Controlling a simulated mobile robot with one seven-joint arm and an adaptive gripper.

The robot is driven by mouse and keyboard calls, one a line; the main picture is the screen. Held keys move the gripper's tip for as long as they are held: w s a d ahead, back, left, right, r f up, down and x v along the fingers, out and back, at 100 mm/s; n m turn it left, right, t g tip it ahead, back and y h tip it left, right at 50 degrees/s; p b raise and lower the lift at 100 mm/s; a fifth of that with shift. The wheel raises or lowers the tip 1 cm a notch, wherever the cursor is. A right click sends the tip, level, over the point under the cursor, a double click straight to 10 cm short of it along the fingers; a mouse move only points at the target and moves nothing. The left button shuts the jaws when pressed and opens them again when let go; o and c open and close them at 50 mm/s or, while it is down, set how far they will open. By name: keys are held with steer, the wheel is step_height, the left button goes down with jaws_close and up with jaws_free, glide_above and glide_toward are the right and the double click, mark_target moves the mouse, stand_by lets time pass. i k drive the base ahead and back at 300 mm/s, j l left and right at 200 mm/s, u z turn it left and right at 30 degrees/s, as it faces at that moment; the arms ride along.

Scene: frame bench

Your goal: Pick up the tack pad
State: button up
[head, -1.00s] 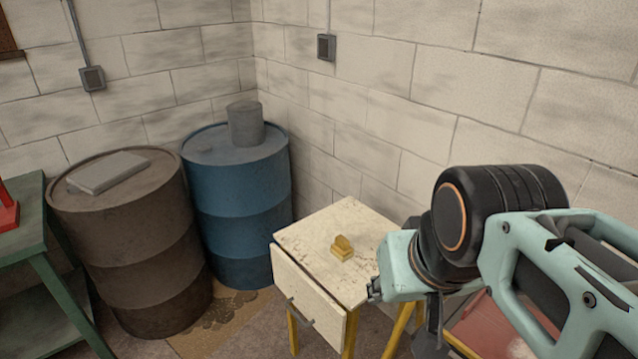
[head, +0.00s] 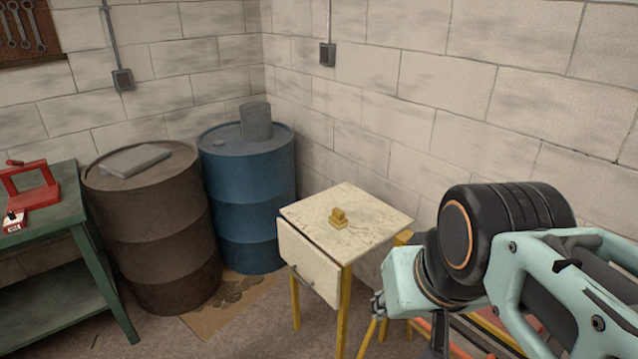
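A small yellow stepped block (head: 339,218) sits on the worn cream top of a small table (head: 375,209). It may be the tack pad, but no label shows. A flat grey slab (head: 138,160) lies on a brown drum; I cannot tell whether it is a pad. My gripper (head: 376,303) shows only in part, right of the small table's front and nearer to me. It is apart from the block and the slab. Its fingers are too small and hidden to tell whether it is open.
A blue drum (head: 247,198) with a grey can (head: 255,121) on top stands beside the brown drum (head: 158,240). A green bench (head: 60,212) with a red tool (head: 38,190) is at left. Cardboard (head: 220,310) lies on the floor. Block walls close the corner.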

mark_target(337, 219)
steer(key=k+z, duration=0.15)
steer(key=z, duration=0.25)
steer(key=k+l+z, duration=0.1)
steer(key=z, duration=0.3)
steer(key=j+z, duration=0.15)
steer(key=z, duration=0.85)
steer(key=i+j, duration=0.1)
steer(key=j, duration=0.4)
steer(key=i+j, duration=0.1)
steer(key=j, duration=0.45)
steer(key=i+j, duration=0.1)
steer(key=j, duration=0.4)
steer(key=i+j, duration=0.1)
steer(key=j, duration=0.95)
steer(key=i+j, duration=0.15)
steer(key=j, duration=0.4)
